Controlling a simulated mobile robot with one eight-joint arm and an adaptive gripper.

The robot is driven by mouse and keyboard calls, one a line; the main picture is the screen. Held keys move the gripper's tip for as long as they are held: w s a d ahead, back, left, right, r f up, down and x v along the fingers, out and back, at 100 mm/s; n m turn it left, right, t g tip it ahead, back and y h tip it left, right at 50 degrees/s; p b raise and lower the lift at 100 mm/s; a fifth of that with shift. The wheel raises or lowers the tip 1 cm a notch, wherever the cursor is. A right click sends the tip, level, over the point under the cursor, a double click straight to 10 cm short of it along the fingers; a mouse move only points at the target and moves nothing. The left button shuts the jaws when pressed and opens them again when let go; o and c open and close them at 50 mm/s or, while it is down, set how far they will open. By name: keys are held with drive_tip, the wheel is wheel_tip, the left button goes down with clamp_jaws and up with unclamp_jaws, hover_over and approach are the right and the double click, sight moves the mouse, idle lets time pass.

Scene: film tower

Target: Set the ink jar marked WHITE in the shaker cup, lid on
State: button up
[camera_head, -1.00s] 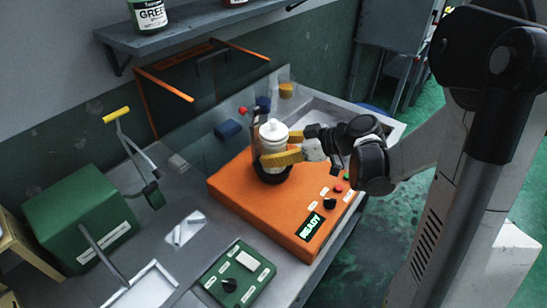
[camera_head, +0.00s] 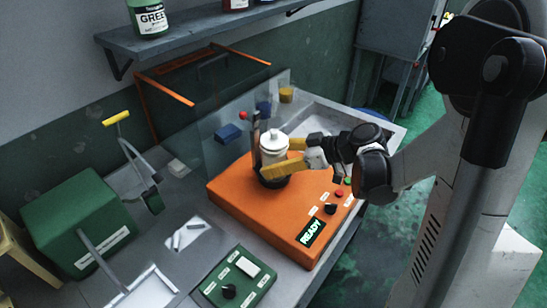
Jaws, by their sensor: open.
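A white jar with its white lid on (camera_head: 273,147) stands upright in the dark shaker cup (camera_head: 272,181) on the orange shaker machine (camera_head: 240,205). I cannot read any marking on the jar. My gripper (camera_head: 282,158) is open, its two yellow fingers at the right side of the jar, one higher at the back and one lower in front. I cannot tell whether either finger touches the jar. The lower part of the jar is hidden in the cup and behind the front finger. The machine's display reads READY (camera_head: 312,232).
A clear panel (camera_head: 222,138) stands behind the shaker. A green control box (camera_head: 238,278) lies in front, and a green machine with a lever (camera_head: 82,220) stands at left.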

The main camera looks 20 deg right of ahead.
drive_tip(key=p+v, duration=0.3)
drive_tip(key=v, duration=0.8)
drive_tip(key=s+a+r+m+h, duration=0.1)
drive_tip(key=s+a+m+h, duration=0.2)
drive_tip(key=s+m+h, duration=0.1)
drive_tip(key=s+a+r+m+g+h, duration=0.1)
drive_tip(key=s+a+m+h, duration=0.3)
drive_tip(key=s, duration=0.4)
drive_tip(key=shift+a+r+m+h, duration=0.25)
drive_tip(key=shift+r+m+h, duration=0.35)
drive_tip(key=shift+m, duration=0.3)
